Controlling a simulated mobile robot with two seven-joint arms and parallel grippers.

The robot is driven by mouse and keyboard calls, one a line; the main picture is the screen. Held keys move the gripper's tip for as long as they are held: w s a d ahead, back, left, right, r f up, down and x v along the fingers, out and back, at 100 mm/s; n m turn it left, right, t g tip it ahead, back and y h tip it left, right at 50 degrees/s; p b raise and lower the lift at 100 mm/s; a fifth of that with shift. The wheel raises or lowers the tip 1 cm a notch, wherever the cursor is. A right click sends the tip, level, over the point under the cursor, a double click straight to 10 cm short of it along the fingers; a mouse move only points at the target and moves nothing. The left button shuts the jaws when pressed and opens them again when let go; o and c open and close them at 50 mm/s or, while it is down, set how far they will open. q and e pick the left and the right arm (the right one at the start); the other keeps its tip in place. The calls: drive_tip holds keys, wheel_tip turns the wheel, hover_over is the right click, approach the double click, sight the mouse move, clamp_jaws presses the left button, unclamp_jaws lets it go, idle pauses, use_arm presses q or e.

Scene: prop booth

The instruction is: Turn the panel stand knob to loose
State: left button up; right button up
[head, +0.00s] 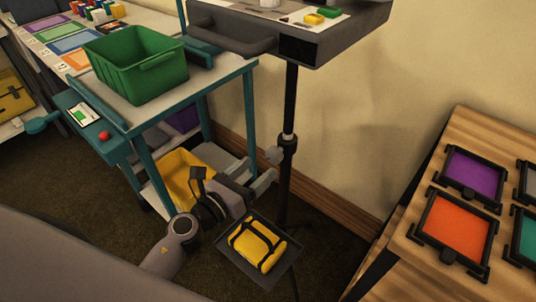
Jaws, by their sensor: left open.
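The panel stand is a thin black pole (291,95) that carries a dark panel box (318,45) at the top. A small grey knob (274,154) sticks out to the left of the pole's collar (288,144). No loose or tight marking is readable at this size. My left gripper (261,169) is open and empty, just below the knob in the picture, with its fingers pointing toward the pole. I cannot tell whether a finger touches the knob; they look apart. My right gripper is out of view.
A yellow strapped bag (257,246) lies on a dark tray (230,254) low by the pole. A teal cart (150,118) with a green bin (136,62) and a yellow bin (188,172) stands left. A wooden rack (458,125) with coloured frames stands right. The wall is close behind.

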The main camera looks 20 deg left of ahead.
sight(270, 157)
use_arm(q)
drive_tip(key=shift+x, duration=2.7)
drive_tip(key=c, duration=1.1)
